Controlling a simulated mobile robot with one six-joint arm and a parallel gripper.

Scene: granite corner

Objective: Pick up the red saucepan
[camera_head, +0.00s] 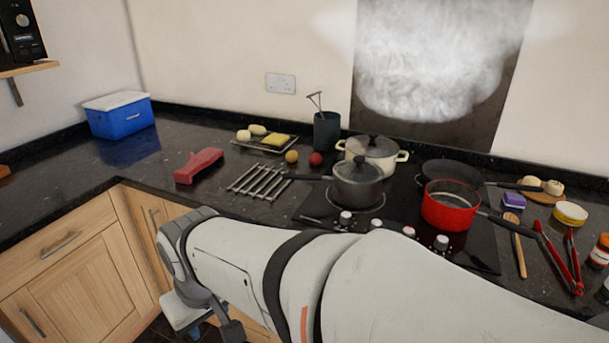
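The red saucepan (448,208) sits on the right front part of the black hob. It looks empty and upright. Its dark handle (510,223) points to the right and slightly toward the front, over the counter. My white arm crosses the front of the picture, below and in front of the hob. The wrist end of my arm is at the lower left, by the cupboard fronts and well away from the saucepan. A dark part of my gripper (231,331) shows there at the bottom, but its fingertips cannot be made out.
A grey lidded saucepan (357,186), a cream pot (385,155) and a black frying pan (452,170) crowd the hob. A wooden spoon (516,245) and red tongs (552,259) lie right of the saucepan. The left counter has clear room near a blue box (120,118).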

